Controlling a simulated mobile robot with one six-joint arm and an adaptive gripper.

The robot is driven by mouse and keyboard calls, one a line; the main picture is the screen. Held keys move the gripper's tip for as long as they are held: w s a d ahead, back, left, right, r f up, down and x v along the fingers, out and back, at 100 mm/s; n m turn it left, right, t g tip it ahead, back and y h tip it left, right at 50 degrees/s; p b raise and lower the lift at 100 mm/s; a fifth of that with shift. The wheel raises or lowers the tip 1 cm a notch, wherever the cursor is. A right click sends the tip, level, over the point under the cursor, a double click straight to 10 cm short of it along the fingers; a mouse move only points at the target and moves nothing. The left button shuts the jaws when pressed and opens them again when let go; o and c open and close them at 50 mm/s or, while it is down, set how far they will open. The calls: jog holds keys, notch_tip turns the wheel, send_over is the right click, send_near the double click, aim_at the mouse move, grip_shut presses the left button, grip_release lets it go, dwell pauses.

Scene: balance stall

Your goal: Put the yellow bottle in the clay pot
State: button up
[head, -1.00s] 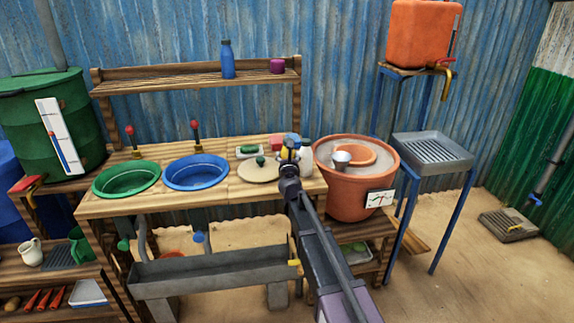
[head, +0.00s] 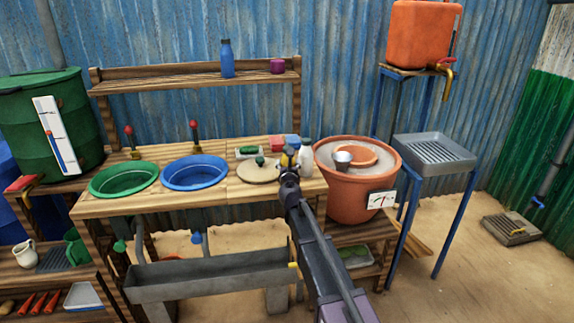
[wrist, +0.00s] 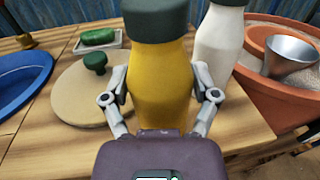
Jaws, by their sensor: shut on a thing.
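The yellow bottle (wrist: 160,85) with a dark green cap is between my gripper's fingers (wrist: 161,98) in the wrist view. The fingers touch it on both sides, and it stands upright. Whether its base rests on the wooden counter is hidden. In the head view my gripper (head: 288,165) is at the counter's right part and mostly covers the bottle (head: 288,151). The large clay pot (head: 350,195) stands just right of the counter. It holds pale material, an inner clay ring and a small metal cup (head: 343,160). The pot also shows at the right of the wrist view (wrist: 262,98).
A white bottle (wrist: 219,45) stands close to the right of the yellow one. A round lid (wrist: 98,90) with a green knob lies left, near a green item on a dish (wrist: 98,40). Blue (head: 195,172) and green basins (head: 124,180) are farther left. A metal rack (head: 434,150) stands right.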

jog(key=shift+f, duration=0.15)
jog(key=o, duration=1.2)
jog(key=shift+r, duration=0.25)
jog(key=s, duration=0.4)
jog(key=s+d, duration=0.1)
jog(key=s, duration=0.7)
jog(key=shift+d+f, duration=0.1)
jog(key=shift+d, duration=0.15)
